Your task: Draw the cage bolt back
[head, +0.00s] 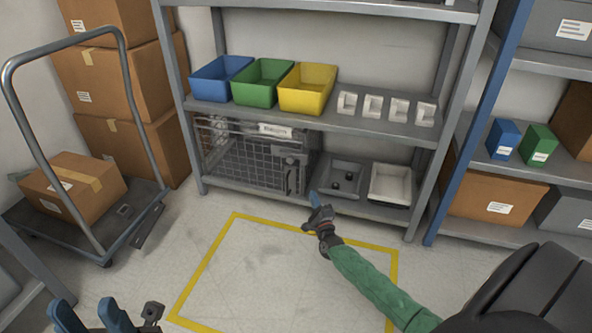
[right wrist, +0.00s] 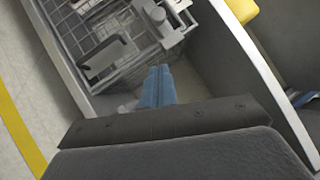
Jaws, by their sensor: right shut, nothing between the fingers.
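A grey wire cage (head: 245,162) with a white label sits on the lower shelf, behind its mesh front. Grey latch hardware, apparently the bolt (head: 290,160), is at the right of the cage front, with a dark upright handle below it. In the right wrist view the mesh and the bolt fittings (right wrist: 170,32) show just beyond the fingertips. My right gripper (head: 314,198) is shut and empty, in front of the shelf, low and right of the bolt. Its blue fingers (right wrist: 157,82) are together and appear apart from the bolt. My left gripper (head: 88,302) is open and empty at the bottom left.
Blue, green and yellow bins (head: 306,98) stand above. A trolley (head: 150,215) stands left. Yellow tape (head: 205,262) marks clear floor.

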